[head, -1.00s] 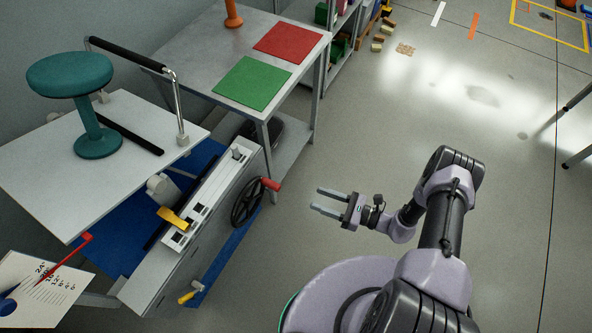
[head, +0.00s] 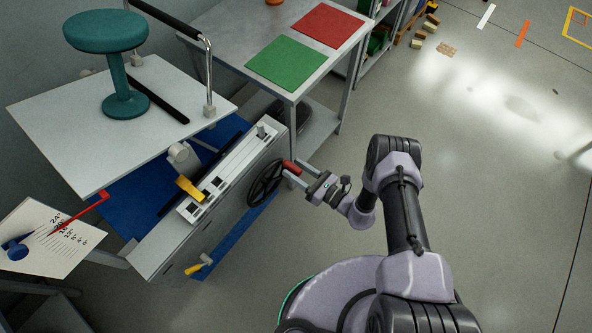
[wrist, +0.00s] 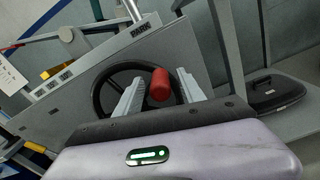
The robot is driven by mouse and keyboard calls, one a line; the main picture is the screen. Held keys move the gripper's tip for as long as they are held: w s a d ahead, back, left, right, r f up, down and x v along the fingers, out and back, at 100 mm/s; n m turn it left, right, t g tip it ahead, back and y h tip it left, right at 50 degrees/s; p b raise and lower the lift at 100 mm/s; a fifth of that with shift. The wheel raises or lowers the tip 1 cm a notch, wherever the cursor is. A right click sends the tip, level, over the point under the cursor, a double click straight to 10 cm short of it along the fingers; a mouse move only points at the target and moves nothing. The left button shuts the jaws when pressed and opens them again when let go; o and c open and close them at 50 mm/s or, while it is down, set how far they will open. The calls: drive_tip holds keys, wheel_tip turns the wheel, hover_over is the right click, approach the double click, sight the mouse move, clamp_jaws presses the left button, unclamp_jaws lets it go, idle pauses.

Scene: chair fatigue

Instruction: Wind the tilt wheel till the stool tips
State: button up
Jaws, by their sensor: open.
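The teal stool (head: 122,70) stands upright on the light grey tilt platform (head: 60,130). The black tilt wheel (head: 264,184) is on the side of the grey machine, with a red handle (head: 291,167) sticking out from its rim. My gripper (head: 299,174) is open at the red handle. In the wrist view the red handle (wrist: 160,84) lies between the two fingers of my gripper (wrist: 160,92), with gaps on both sides. The wheel (wrist: 108,92) shows behind it. A dial card with a red pointer (head: 75,213) is at the lower left.
A grey table (head: 235,32) with a green mat (head: 287,63) and a red mat (head: 328,24) stands behind the machine. A yellow lever (head: 190,188) and a yellow-handled crank (head: 196,266) are on the machine.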

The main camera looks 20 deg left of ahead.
clamp_jaws()
drive_tip(key=shift+f, duration=0.15)
idle(1.4)
